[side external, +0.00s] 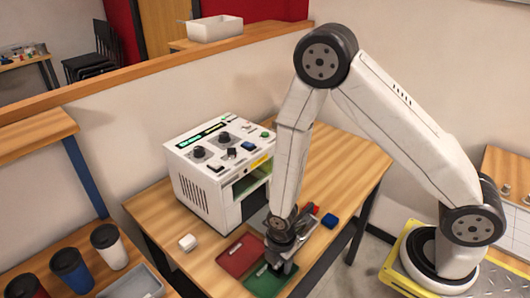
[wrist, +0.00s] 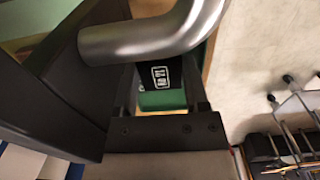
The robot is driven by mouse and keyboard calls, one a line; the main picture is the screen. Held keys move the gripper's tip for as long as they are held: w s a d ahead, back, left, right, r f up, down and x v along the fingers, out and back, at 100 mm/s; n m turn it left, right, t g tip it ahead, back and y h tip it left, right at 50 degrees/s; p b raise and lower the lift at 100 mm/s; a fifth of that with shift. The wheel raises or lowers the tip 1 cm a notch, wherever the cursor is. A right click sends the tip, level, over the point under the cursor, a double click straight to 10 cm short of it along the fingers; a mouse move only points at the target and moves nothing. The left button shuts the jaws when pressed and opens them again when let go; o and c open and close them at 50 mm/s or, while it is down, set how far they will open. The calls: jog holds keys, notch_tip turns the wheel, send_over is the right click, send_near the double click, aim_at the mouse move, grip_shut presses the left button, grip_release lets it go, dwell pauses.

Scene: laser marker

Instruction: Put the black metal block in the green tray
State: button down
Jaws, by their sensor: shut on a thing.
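My gripper (side external: 284,264) points down at the green tray (side external: 264,283) on the wooden table. In the wrist view its two fingers (wrist: 158,100) are shut on the black metal block (wrist: 160,76), which bears a white printed mark. The green tray (wrist: 163,100) shows just beyond the block in that view. In the side view the block is hard to tell apart from the dark gripper. I cannot tell whether the block touches the tray floor.
A red tray (side external: 243,255) lies left of the green tray. The white laser marker machine (side external: 207,185) stands behind the trays. A blue block (side external: 330,221) lies right of my gripper, a white block (side external: 188,242) to the left. Cups (side external: 108,242) stand on a side bench.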

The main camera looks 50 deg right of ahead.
aim_at(280, 263)
jog(key=shift+c, duration=1.9)
grip_release()
jog(key=shift+r, duration=0.1)
notch_tip(280, 263, up, 12)
jog(key=d+r+m+t, duration=0.1)
jog(key=d+r+m, duration=0.3)
jog(key=m, duration=0.5)
jog(key=s+d+r+m+t, duration=0.1)
jog(key=d+r+m, duration=0.2)
jog(key=m, duration=0.6)
jog(key=shift+s+d+r+t, duration=0.15)
jog(key=shift+d+r+t, duration=0.2)
jog(key=shift+d, duration=0.3)
